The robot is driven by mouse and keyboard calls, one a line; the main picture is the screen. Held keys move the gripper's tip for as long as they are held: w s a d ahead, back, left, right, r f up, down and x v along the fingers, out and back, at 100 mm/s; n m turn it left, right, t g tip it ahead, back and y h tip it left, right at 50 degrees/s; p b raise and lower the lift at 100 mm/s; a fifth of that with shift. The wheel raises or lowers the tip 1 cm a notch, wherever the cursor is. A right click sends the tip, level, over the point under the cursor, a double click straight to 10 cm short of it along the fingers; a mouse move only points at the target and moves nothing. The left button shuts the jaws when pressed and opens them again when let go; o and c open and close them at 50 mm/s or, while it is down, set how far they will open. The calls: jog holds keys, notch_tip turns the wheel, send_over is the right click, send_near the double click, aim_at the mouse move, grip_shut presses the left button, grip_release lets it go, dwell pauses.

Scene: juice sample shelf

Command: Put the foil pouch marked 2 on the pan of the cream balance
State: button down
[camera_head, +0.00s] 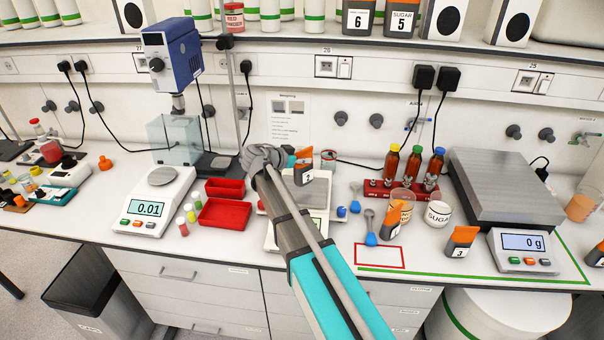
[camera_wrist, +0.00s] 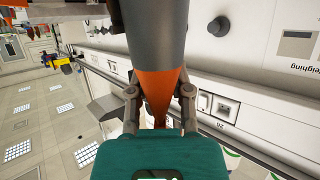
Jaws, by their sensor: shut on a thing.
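My gripper (camera_head: 297,163) is at mid-bench, partly hidden behind my arm. It is shut on a foil pouch (camera_head: 304,175), dark grey with an orange end and a small white label whose number I cannot read surely. In the wrist view the fingers pinch the pouch's orange end (camera_wrist: 156,85), with its grey body beyond. The cream balance (camera_head: 318,224) stands just below and behind my arm, largely covered by it. Part of its pan (camera_head: 317,190) shows to the right of my arm, near the pouch. I cannot tell the height of the pouch above it.
A white balance (camera_head: 150,205) reading 0.01 stands left, beside red trays (camera_head: 226,213). A large grey scale (camera_head: 505,188) reading 0 g stands right.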

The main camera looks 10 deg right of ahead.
aim_at(302, 167)
jog(key=shift+w+f, duration=0.2)
jog(key=shift+f, duration=0.05)
jog(key=shift+w+d+f+b, duration=0.1)
jog(key=shift+w+f+b, duration=0.4)
jog(key=shift+f+b, duration=0.25)
jog(key=shift+s+f+b, duration=0.1)
jog(key=shift+f+b, duration=1.15)
jog(key=shift+b, duration=0.05)
jog(key=c, duration=0.5)
grip_release()
jog(key=shift+c, duration=0.2)
jog(key=shift+r, duration=0.1)
jog(key=shift+s+a+r, duration=0.1)
jog(key=shift+a, duration=0.1)
jog(key=p+v, duration=0.4)
jog(key=v, duration=0.7)
jog(key=shift+a+p, duration=0.2)
jog(key=shift+p, duration=0.1)
jog(key=shift+s+r, duration=0.1)
jog(key=shift+s, duration=0.05)
